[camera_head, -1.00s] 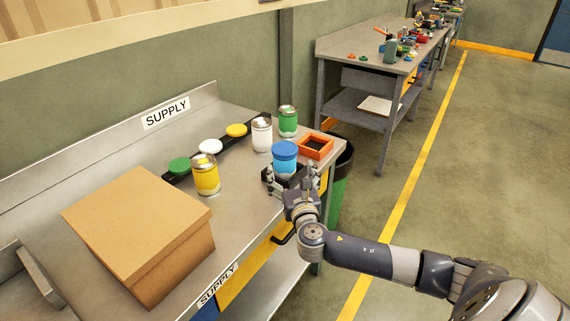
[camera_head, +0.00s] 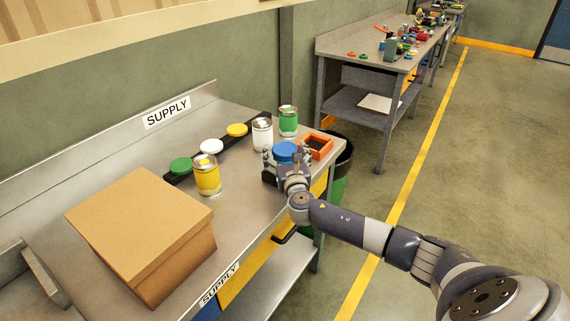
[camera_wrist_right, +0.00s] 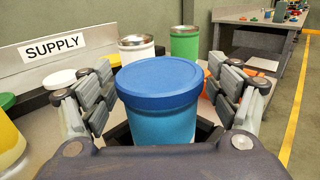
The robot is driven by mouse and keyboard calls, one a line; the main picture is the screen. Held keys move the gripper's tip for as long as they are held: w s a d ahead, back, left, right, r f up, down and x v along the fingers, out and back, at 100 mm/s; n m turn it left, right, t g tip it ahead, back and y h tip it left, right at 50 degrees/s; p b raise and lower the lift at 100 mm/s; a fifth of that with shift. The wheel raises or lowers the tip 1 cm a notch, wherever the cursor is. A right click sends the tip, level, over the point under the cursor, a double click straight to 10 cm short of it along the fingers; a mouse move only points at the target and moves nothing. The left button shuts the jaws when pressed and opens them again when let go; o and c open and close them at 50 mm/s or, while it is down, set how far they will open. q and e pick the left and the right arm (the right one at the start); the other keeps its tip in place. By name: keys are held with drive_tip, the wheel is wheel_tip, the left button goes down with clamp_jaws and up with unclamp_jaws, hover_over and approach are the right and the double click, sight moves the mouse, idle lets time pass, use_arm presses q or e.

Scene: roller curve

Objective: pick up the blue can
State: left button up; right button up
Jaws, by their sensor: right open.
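The blue can (camera_head: 285,150) stands upright near the right end of the supply table, mostly hidden behind my gripper in the head view. In the right wrist view the blue can (camera_wrist_right: 160,100) is large and central, with its lid on. My right gripper (camera_head: 286,160) is open around it. Its fingers show on both sides of the can in the right wrist view (camera_wrist_right: 163,92), with a gap on each side. The can's base is hidden by the gripper's palm. My left gripper is not in view.
An orange square tray (camera_head: 318,146) sits just right of the can. A white can (camera_head: 262,134), a green can (camera_head: 288,121) and a yellow can (camera_head: 207,175) stand nearby. A large cardboard box (camera_head: 140,225) fills the table's left part. A bin (camera_head: 341,180) stands past the right edge.

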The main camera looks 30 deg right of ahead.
drive_tip(key=c, duration=0.9)
drive_tip(key=shift+r, duration=0.15)
